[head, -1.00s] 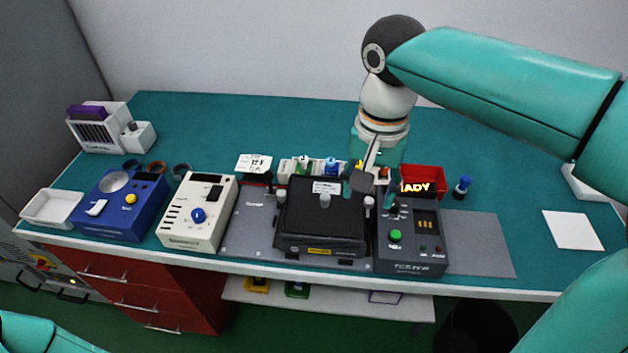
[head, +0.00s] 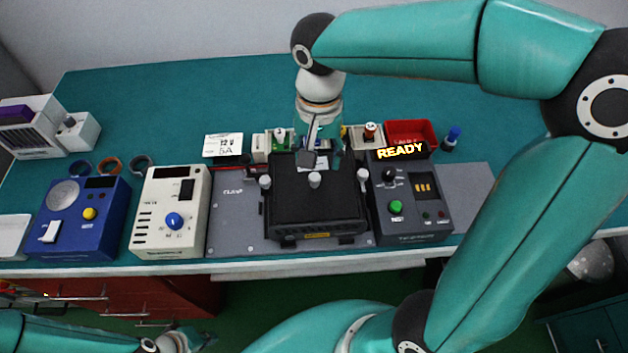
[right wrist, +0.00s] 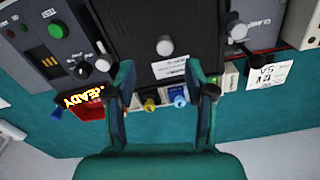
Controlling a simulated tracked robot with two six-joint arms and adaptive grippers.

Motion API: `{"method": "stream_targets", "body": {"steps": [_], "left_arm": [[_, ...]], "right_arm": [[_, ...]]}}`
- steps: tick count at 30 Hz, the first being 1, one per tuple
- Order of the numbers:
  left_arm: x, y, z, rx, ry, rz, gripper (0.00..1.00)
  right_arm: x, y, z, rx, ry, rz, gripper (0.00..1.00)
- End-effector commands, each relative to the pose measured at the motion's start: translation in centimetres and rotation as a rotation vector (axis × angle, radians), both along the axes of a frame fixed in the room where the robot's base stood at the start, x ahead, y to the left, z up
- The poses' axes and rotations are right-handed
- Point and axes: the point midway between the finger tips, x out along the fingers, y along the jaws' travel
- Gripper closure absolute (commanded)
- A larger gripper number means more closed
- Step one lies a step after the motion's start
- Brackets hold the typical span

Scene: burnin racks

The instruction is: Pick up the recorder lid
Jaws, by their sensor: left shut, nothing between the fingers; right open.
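The black recorder (head: 335,215) sits on a grey plate (head: 235,222) on the bench. Its flat black top, which looks like the lid (head: 340,195), carries a pale knob (head: 315,180) and a white label. The lid also shows in the right wrist view (right wrist: 190,20), with its knob (right wrist: 165,46) ahead of the fingers. My right gripper (head: 322,157) is open and empty, pointing down near the recorder's back edge; its fingers (right wrist: 163,82) stand apart from the knob. My left gripper (head: 195,340) is shut and empty, low at the bottom edge, away from the bench top.
Clamp posts with pale knobs (head: 265,182) flank the recorder. A dark tester (head: 410,215) with a READY display stands right, a cream box (head: 165,230) and a blue box (head: 85,225) left. Small parts and a red bin (head: 425,127) stand behind. The back of the bench is clear.

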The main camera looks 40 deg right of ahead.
Motion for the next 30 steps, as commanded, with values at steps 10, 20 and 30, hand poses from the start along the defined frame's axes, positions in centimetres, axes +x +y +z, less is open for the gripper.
{"method": "stream_targets", "body": {"steps": [10,20,30], "left_arm": [[0.0,0.0,0.3,0.000,-0.001,0.000,1.00],[0.0,0.0,1.1,0.000,-0.001,0.000,1.00],[0.0,0.0,1.1,0.000,0.000,0.000,1.00]], "right_arm": [[0.2,0.1,-2.8,0.000,0.001,0.002,0.45],[0.7,0.4,-7.0,0.001,0.004,0.002,0.45],[0.8,0.5,-7.5,0.001,-0.001,0.003,0.54]]}}
